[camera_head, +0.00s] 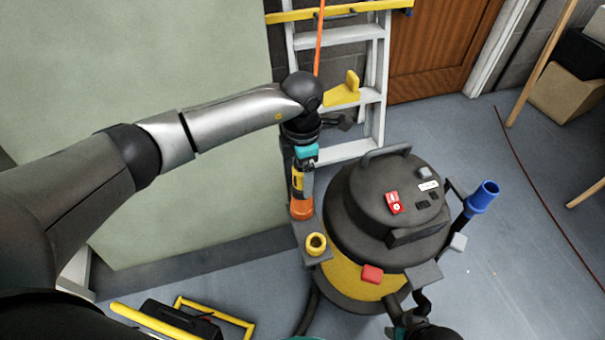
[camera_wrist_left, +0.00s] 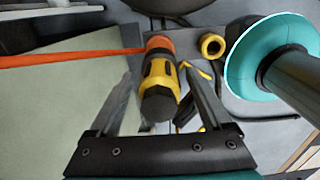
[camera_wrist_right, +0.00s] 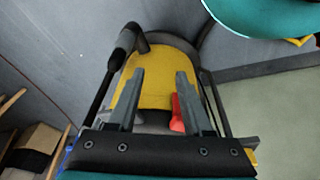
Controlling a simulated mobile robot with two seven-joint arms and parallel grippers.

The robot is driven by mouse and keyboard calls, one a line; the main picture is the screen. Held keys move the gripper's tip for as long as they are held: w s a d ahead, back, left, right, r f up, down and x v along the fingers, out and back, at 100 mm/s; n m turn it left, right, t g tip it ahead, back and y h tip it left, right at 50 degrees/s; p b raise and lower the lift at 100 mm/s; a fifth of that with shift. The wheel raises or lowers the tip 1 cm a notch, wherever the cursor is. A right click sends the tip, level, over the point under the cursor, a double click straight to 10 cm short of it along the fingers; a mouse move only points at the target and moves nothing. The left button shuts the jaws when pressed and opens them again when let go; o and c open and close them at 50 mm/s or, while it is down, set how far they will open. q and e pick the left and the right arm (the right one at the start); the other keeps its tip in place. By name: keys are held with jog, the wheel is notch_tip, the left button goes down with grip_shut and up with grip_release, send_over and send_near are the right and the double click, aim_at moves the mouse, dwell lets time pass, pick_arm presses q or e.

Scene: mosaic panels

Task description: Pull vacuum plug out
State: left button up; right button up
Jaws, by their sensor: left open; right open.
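The vacuum (camera_head: 385,205) is a black and yellow canister on the floor, with a red switch (camera_head: 394,203) on its lid. A yellow, black and orange cylindrical piece (camera_head: 298,182) stands at its left side. I cannot tell whether this is the plug. In the left wrist view the piece (camera_wrist_left: 160,90) lies between the spread fingers of my left gripper (camera_wrist_left: 160,75), its black end towards the camera. My right gripper (camera_wrist_right: 156,72) is open and empty, facing the vacuum's yellow body (camera_wrist_right: 150,85) and a red latch (camera_wrist_right: 177,113).
An orange cord (camera_head: 319,42) runs down past the stepladder (camera_head: 373,75). A yellow ring (camera_head: 316,243) sits on the vacuum's left-side bracket. A blue tube (camera_head: 482,197) sticks up at its right. A yellow-framed black item (camera_head: 180,322) lies at lower left.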

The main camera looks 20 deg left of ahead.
dwell(0.9)
pick_arm(q)
grip_shut()
dwell(0.5)
jog(key=shift+r+p, duration=2.5)
jog(key=shift+r, duration=0.55)
jog(key=shift+r+p, duration=2.25)
jog(key=shift+r, duration=0.65)
